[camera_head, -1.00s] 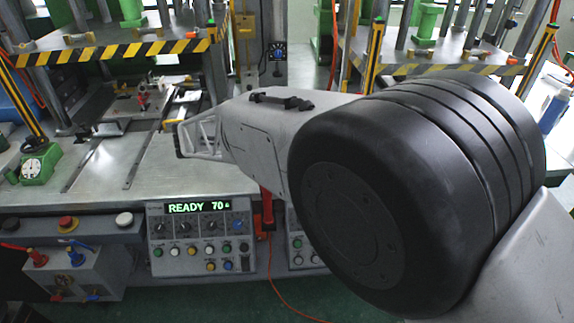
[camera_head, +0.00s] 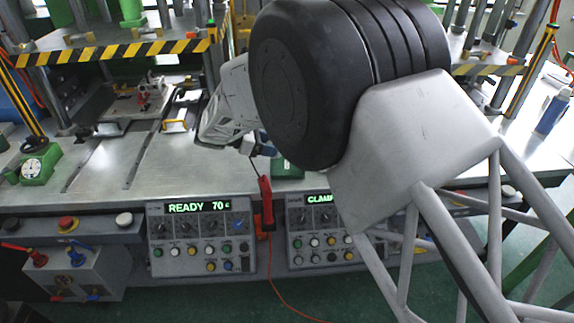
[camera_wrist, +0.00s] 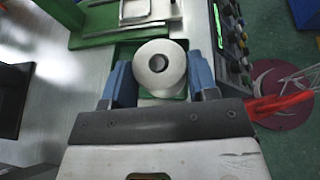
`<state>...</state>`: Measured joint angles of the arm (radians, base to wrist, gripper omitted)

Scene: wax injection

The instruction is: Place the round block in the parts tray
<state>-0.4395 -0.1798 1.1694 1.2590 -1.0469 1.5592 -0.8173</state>
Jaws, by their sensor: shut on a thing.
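The round block (camera_wrist: 160,68) is a pale metal cylinder with a dark hole in its top. In the wrist view it sits between the two blue fingers of my gripper (camera_wrist: 160,76), which is shut on it. A green tray-like surface (camera_wrist: 124,49) shows beneath and beyond the block; whether the block touches it cannot be told. In the head view my gripper (camera_head: 264,149) is over the bench, beside a green tray-like item (camera_head: 287,169) partly hidden by my arm. The block itself is not clear there.
Metal frame-like pieces (camera_wrist: 138,10) lie on the green surface. A control panel (camera_head: 201,237) reading READY 70 and a second panel (camera_head: 316,238) line the bench front. A red-handled tool (camera_head: 266,204) hangs between them. The bench left of my gripper has free room.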

